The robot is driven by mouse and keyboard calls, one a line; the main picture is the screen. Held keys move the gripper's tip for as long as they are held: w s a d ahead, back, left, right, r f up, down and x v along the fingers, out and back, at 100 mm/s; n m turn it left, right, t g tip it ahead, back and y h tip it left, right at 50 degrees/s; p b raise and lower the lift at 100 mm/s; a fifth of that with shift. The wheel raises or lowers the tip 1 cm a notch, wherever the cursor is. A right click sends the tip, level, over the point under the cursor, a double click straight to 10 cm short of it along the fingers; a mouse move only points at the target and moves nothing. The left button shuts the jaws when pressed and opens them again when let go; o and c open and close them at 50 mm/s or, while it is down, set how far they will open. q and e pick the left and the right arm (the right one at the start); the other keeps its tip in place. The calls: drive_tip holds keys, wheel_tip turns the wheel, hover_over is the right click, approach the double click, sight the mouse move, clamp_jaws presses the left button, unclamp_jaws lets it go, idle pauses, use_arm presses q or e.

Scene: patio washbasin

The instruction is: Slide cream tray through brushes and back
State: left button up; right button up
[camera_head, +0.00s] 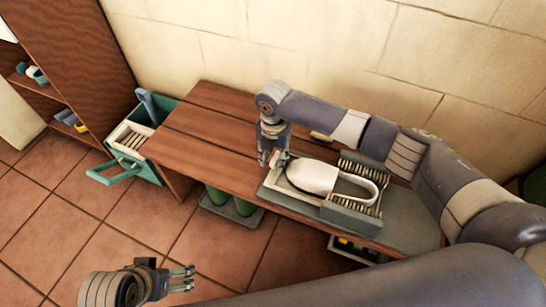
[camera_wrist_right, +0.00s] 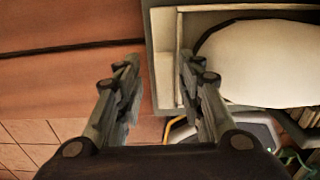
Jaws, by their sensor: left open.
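A cream tray (camera_wrist_right: 166,60) lies inside a grey-framed base (camera_head: 270,191) on the wooden bench. A white shoe-like piece (camera_head: 313,176) with a loop strap sits in the tray, its rounded end towards the left. Brush rows (camera_head: 362,167) stand on both sides of its right part. My right gripper (camera_head: 273,158) points down at the tray's left end. In the right wrist view its fingers (camera_wrist_right: 160,75) are apart, one on each side of the tray's end wall in the picture; contact is unclear. My left gripper (camera_head: 184,279) is open and empty, low over the floor.
The wooden bench (camera_head: 208,131) is bare to the left of the base. Green boots (camera_head: 243,206) stand on a tray below it. A teal bin (camera_head: 160,108) and a shelf unit (camera_head: 75,45) stand at left. A tiled wall backs the bench.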

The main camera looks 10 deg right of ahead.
wheel_tip(320, 180, up, 12)
idle(0.4)
idle(0.4)
